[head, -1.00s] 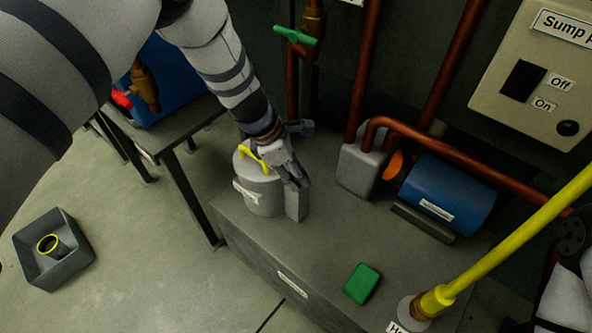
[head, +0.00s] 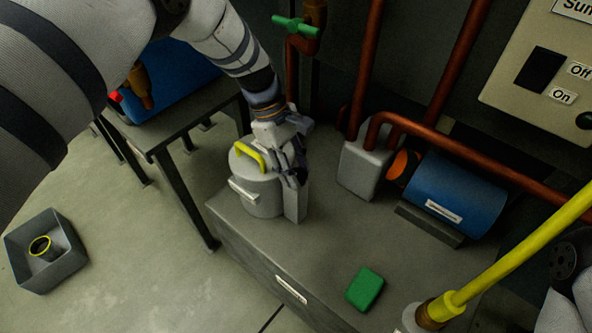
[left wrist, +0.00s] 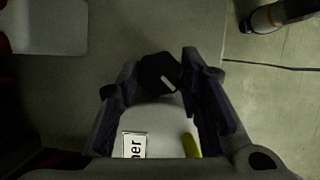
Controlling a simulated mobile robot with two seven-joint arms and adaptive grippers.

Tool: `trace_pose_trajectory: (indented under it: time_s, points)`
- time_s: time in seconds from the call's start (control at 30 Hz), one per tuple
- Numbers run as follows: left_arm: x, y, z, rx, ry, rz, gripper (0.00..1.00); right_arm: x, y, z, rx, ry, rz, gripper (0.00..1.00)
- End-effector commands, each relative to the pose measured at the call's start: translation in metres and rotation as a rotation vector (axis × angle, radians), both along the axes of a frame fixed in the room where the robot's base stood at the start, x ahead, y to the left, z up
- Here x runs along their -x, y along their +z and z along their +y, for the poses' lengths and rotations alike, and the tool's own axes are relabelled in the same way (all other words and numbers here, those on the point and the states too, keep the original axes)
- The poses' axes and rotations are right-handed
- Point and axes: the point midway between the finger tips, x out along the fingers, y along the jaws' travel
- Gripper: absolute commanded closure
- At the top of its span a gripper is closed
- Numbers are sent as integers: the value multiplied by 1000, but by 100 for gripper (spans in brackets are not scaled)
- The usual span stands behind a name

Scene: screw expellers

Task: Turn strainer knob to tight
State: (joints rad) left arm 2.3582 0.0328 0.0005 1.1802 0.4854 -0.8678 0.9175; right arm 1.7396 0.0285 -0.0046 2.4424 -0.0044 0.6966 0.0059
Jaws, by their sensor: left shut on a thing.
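The strainer (head: 262,198) is a grey can with a yellow handle (head: 250,156) and a white label. It stands on the grey platform with a grey block (head: 296,205) against its right side. My left gripper (head: 294,165) reaches down over the strainer's right side. In the left wrist view, the strainer knob (left wrist: 161,72) is black with a white pointer mark. The fingers of my left gripper (left wrist: 160,66) sit on both sides of the knob and are shut on it. The strainer's label (left wrist: 134,145) reads only "ner" there. My right gripper is out of view.
A grey pump housing (head: 364,172) and blue motor (head: 452,196) stand right of the strainer, under copper pipes. A green block (head: 365,289) lies near the platform's front. A yellow hose (head: 510,249) crosses the right side. An open grey bin (head: 72,270) is on the floor.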

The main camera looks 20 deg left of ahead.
Motion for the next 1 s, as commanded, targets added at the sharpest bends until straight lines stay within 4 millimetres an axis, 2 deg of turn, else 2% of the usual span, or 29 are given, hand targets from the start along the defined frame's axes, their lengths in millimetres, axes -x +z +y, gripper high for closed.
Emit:
trace_pose_trajectory:
  time_s: [0.2,0.5,1.0]
  points:
    - [-1,-3,0,0,-187,0,94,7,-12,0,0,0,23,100]
    - [-2,-2,-1,-1,-377,0,94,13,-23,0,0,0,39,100]
    - [-2,0,-1,-1,-482,-1,94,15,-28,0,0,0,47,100]
